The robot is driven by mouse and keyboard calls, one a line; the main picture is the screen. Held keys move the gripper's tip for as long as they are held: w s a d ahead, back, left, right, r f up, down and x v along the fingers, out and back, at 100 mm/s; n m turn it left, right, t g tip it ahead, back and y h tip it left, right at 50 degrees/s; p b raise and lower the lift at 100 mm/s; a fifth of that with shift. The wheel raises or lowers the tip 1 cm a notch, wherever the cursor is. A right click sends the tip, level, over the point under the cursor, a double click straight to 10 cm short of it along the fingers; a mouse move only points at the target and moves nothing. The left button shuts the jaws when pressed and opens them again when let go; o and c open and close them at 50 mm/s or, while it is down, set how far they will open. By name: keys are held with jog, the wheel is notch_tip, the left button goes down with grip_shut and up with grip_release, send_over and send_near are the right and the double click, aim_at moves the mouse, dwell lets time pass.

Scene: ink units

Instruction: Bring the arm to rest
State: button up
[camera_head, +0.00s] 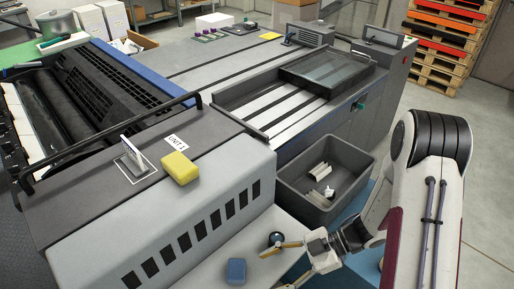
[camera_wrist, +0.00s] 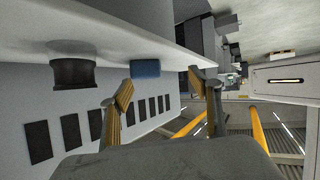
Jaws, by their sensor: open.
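My gripper (camera_head: 292,264) is at the lower middle of the head view, over the pale ledge (camera_head: 205,280) in front of the press unit. In the wrist view its two yellow-padded fingers (camera_wrist: 160,84) stand apart with nothing between them. A blue block (camera_head: 236,271) lies on the ledge, left of the gripper; it also shows in the wrist view (camera_wrist: 145,68). A small dark round object (camera_head: 276,239) is close to the upper finger in the head view. A black cylinder (camera_wrist: 73,73) shows left of the blue block in the wrist view.
A grey bin (camera_head: 290,192) with pale crumpled pieces inside stands just beyond the gripper. A yellow sponge (camera_head: 180,168) and a grey handled tool (camera_head: 132,157) rest on the unit's top, by a UNIT label (camera_head: 178,143). Open floor (camera_head: 485,200) lies at the right.

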jog(key=shift+w+r+n+h, duration=0.25)
jog(key=shift+r+n+h, duration=0.05)
jog(key=shift+h, duration=0.1)
jog(key=w+r+t+h, duration=0.1)
jog(key=w, duration=0.1)
jog(key=w+d+r+m+t, duration=0.1)
jog(key=w, duration=0.2)
jog(key=w+d+r+t+h, duration=0.1)
jog(key=w+t, duration=0.1)
jog(key=w, duration=0.1)
jog(key=shift+m+h, duration=0.3)
jog(key=w+d+r+m+t+h, duration=0.55)
jog(key=w+d+r, duration=0.35)
jog(key=r, duration=0.3)
jog(key=s+d+r+m+t+h, duration=0.2)
jog(key=s+d+r+m+h, duration=0.45)
jog(key=r, duration=0.45)
jog(key=s+a+m+g+y, duration=0.1)
jog(key=s+m, duration=0.3)
jog(key=s, duration=0.7)
jog(key=s+a+r+m+g+y, duration=0.1)
jog(key=s+a+m+g+y, duration=0.1)
jog(key=s, duration=1)
jog(key=shift+a+m+g, duration=0.35)
jog(key=shift+a+m, duration=0.5)
jog(key=shift+m, duration=0.35)
